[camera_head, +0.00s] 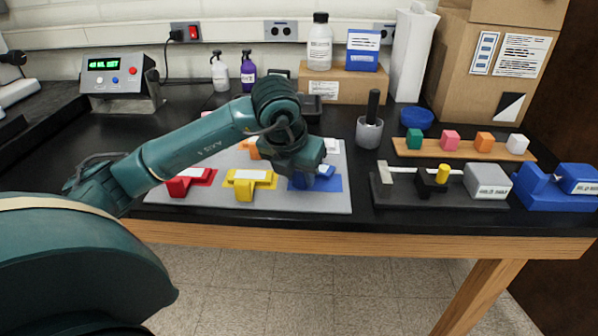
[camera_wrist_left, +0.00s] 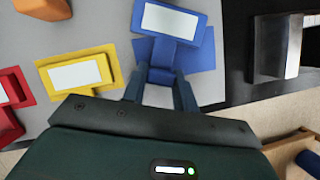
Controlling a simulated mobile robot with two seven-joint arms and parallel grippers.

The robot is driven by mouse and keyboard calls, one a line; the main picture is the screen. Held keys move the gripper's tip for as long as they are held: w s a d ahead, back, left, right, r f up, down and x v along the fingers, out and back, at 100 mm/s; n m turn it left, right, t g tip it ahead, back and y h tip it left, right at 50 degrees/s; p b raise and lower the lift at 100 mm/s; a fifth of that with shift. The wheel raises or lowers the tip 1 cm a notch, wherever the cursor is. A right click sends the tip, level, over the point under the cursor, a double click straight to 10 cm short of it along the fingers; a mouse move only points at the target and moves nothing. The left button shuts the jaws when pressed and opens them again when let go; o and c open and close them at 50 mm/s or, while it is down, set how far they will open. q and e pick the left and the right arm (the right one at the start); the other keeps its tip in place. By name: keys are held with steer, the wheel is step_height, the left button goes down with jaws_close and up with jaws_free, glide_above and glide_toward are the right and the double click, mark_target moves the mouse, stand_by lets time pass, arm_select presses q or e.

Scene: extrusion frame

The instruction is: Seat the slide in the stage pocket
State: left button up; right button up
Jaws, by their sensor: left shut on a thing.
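My left gripper (camera_wrist_left: 160,98) is shut on the lower stem of a blue piece (camera_wrist_left: 168,48) with a white label on its top. In the head view my left gripper (camera_head: 306,175) reaches down over this blue piece (camera_head: 329,183) at the right front of the grey mat, and my wrist hides part of it. The blue piece appears to rest on a flat blue area of the mat. A pale patch shows between the fingers; I cannot tell what it is. I cannot tell which part is the slide or the stage pocket. My right gripper is not in view.
A yellow piece (camera_head: 248,182) and a red piece (camera_head: 190,181) stand left on the grey mat (camera_head: 300,205). To the right are a black fixture (camera_head: 400,200) with a grey block (camera_head: 487,181), a blue block (camera_head: 555,190), a grey cup (camera_head: 369,133) and a wooden rack (camera_head: 465,151) of coloured cubes.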

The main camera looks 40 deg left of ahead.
arm_select(q)
steer(key=o, duration=1)
steer(key=shift+c, duration=0.2)
